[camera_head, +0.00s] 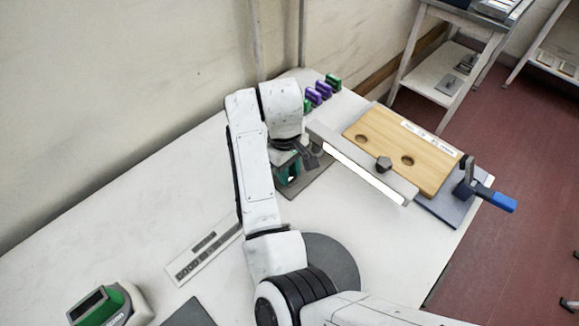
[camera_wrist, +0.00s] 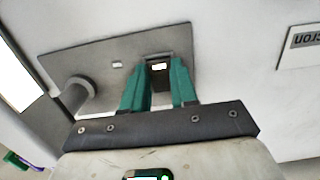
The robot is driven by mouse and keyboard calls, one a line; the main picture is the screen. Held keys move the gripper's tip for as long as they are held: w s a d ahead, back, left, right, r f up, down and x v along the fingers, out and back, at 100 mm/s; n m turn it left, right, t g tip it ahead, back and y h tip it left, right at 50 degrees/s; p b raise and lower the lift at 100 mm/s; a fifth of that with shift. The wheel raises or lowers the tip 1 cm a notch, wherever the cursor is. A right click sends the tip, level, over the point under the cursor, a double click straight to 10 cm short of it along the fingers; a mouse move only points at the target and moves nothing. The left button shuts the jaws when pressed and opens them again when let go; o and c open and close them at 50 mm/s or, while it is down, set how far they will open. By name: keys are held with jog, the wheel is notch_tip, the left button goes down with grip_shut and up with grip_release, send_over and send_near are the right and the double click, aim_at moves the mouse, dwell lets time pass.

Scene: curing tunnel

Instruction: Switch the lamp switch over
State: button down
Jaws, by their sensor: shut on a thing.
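The lamp switch (camera_wrist: 158,67) is a small dark block with a pale face on a grey base plate (camera_wrist: 100,72). In the wrist view my gripper's teal fingers (camera_wrist: 162,76) stand on either side of it, shut on it. Its exact tilt is hard to tell. In the head view my gripper (camera_head: 289,172) is down at the base plate (camera_head: 318,183), and my arm hides the switch. The lamp (camera_head: 365,173) is a long grey bar with a bright white strip; its glowing end also shows in the wrist view (camera_wrist: 14,78). Its round post (camera_wrist: 75,95) rises from the plate.
A wooden board (camera_head: 400,145) with holes and a dark knob lies beyond the lamp. A blue-handled clamp (camera_head: 490,195) sits at the table's right edge. Purple and green blocks (camera_head: 320,92) stand at the back. A green-and-white device (camera_head: 105,305) and a label strip (camera_head: 203,252) lie front left.

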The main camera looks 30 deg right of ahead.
jog(key=shift+w+a+r+g+h+p, duration=0.1)
jog(key=shift+w+g+h+p, duration=0.25)
jog(key=shift+g+p, duration=0.5)
jog(key=shift+s, duration=0.1)
jog(key=c, duration=0.9)
grip_release()
jog(key=p+v, duration=0.3)
jog(key=v, duration=0.7)
jog(key=shift+r, duration=0.3)
